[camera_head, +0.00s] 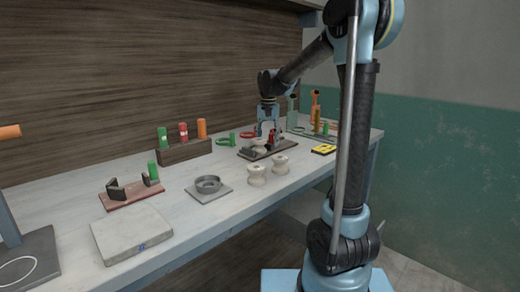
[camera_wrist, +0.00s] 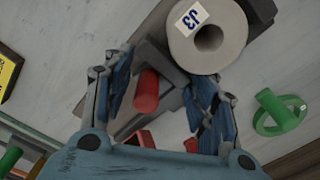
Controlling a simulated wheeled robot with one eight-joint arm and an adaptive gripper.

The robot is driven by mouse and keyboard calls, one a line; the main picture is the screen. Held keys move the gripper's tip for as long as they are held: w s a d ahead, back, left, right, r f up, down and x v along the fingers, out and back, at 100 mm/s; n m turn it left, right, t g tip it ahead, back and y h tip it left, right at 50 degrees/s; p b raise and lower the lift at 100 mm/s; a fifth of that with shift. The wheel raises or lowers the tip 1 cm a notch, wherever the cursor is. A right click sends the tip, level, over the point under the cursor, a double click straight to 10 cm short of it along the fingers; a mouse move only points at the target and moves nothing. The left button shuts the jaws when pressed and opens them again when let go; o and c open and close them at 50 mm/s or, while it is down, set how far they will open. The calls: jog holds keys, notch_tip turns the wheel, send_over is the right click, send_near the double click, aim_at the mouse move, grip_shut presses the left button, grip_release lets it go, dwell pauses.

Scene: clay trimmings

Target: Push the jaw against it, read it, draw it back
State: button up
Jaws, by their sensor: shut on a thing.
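A measuring fixture with a dark base (camera_head: 250,154) stands toward the far end of the bench. A cream spool-shaped piece (camera_wrist: 232,40) with a bore and a "J3" label sits at the fixture's grey jaw, seen from above in the wrist view. It also shows in the head view (camera_head: 258,143). My gripper (camera_head: 268,132) is down over the fixture. Whether the jaw touches the piece cannot be told. No reading is legible.

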jog(key=shift+s+a, duration=0.75)
jog(key=shift+s, duration=0.35)
dwell(3.1)
jog(key=o, duration=1.3)
jog(key=shift+c, duration=0.2)
jog(key=shift+w+r, duration=0.1)
jog(key=shift+r, duration=0.05)
notch_tip(320, 180, up, 7)
jog(key=shift+a, duration=0.1)
